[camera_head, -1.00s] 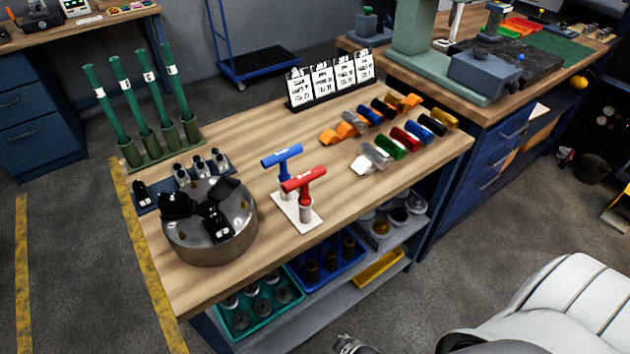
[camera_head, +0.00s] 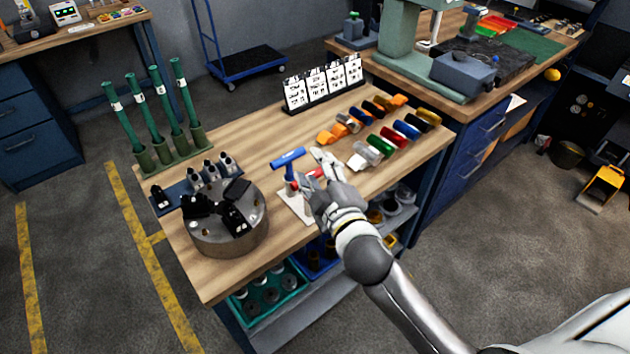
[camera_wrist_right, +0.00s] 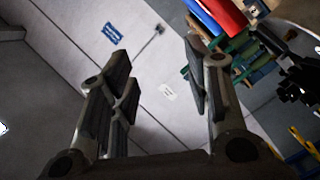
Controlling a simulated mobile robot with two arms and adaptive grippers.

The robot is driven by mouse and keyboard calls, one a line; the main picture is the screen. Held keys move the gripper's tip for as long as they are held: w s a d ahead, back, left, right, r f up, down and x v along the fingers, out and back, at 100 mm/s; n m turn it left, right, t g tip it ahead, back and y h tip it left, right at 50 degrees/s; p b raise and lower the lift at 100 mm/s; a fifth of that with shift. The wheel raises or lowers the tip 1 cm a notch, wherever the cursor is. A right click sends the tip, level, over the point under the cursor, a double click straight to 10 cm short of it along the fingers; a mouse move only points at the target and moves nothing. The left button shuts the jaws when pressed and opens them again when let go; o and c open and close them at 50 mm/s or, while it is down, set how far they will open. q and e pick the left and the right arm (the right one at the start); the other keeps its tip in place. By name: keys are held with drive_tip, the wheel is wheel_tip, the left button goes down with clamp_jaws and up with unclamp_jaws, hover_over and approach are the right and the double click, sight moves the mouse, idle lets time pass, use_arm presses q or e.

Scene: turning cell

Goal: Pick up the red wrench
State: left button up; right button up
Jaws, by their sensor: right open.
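The red T-handled wrench (camera_head: 314,173) stands beside the blue T-handled wrench (camera_head: 288,158) on a small white holder plate (camera_head: 290,209) near the table's front edge. My right gripper (camera_head: 317,174) is at the red wrench in the head view and covers most of it. In the right wrist view, the two fingers of my right gripper (camera_wrist_right: 158,58) are spread with nothing between them. The red handle (camera_wrist_right: 228,15) and the blue handle (camera_wrist_right: 204,17) lie at the upper right there, outside the fingers. My left gripper is not in view.
A round metal chuck (camera_head: 228,235) with black jaws sits left of the wrenches. Green handled tools (camera_head: 145,120) stand behind it in a rack. Several coloured pieces (camera_head: 380,145) lie to the right, and a card stand (camera_head: 322,85) is at the back. Bare wood lies between.

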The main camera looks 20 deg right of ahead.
drive_tip(key=w+a+r+n+t+y, duration=0.2)
drive_tip(key=a+r+n+t+y, duration=0.1)
drive_tip(key=a+r+n+y, duration=1.05)
drive_tip(key=s+a+r+n+g+y, duration=0.35)
drive_tip(key=n+g+y, duration=0.3)
drive_tip(key=n, duration=0.65)
drive_tip(key=n+g+h, duration=1.2)
drive_tip(key=n+h, duration=0.8)
approach(312, 174)
drive_tip(key=f, duration=0.1)
drive_tip(key=shift+t+y, duration=0.25)
drive_tip(key=shift+y, duration=0.05)
drive_tip(key=f+p, duration=0.1)
drive_tip(key=f, duration=0.1)
drive_tip(key=w+f+p, duration=0.1)
drive_tip(key=f, duration=0.1)
drive_tip(key=shift+f, duration=0.2)
drive_tip(key=shift+f+p, duration=0.5)
drive_tip(key=shift+p, duration=0.05)
wheel_tip(312, 174, down, 3)
drive_tip(key=shift+w+a+f+p, duration=0.1)
drive_tip(key=shift+w+p, duration=0.05)
drive_tip(key=shift+p, duration=0.85)
drive_tip(key=shift+w+f, duration=0.15)
drive_tip(key=shift+f, duration=0.5)
drive_tip(key=shift+r, duration=0.1)
clamp_jaws()
